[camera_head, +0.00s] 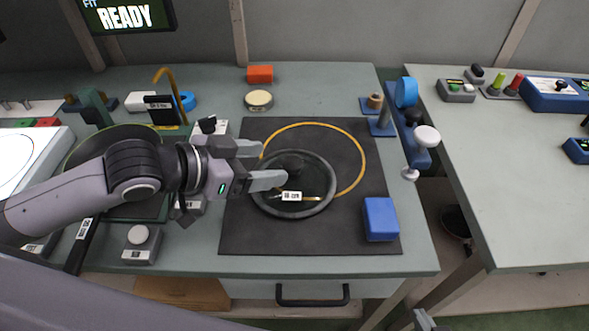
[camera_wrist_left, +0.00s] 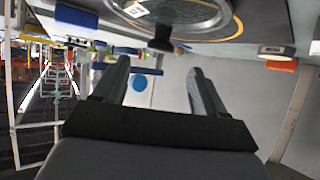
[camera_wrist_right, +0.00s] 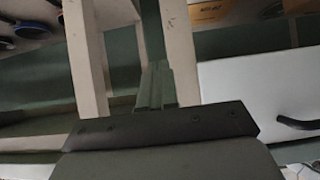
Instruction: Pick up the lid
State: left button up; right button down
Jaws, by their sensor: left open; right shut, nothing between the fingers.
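The lid (camera_head: 291,213) is a round see-through disc with a dark rim and a dark knob (camera_head: 293,165), lying on a dark mat (camera_head: 250,238). A white label is on it. My left gripper (camera_head: 273,163) is open, its fingers at the left of the knob and pointing towards it. In the left wrist view the knob (camera_wrist_left: 160,45) shows just beyond and between the fingertips (camera_wrist_left: 157,65), under the lid in that turned picture. The fingers do not hold it. My right gripper (camera_wrist_right: 156,75) is shut and empty, low beside the table front.
A yellow ring (camera_head: 364,160) marks the mat around the lid's upper right. A blue block (camera_head: 380,219) lies at the mat's lower right. A pan (camera_head: 75,155) is partly hidden behind my left arm. A blue stand (camera_head: 418,150) lines the right table edge.

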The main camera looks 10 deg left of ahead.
aim_at(290, 164)
pick_arm(q)
jog(key=shift+x, duration=3)
jog(key=shift+f, duration=0.15)
grip_shut()
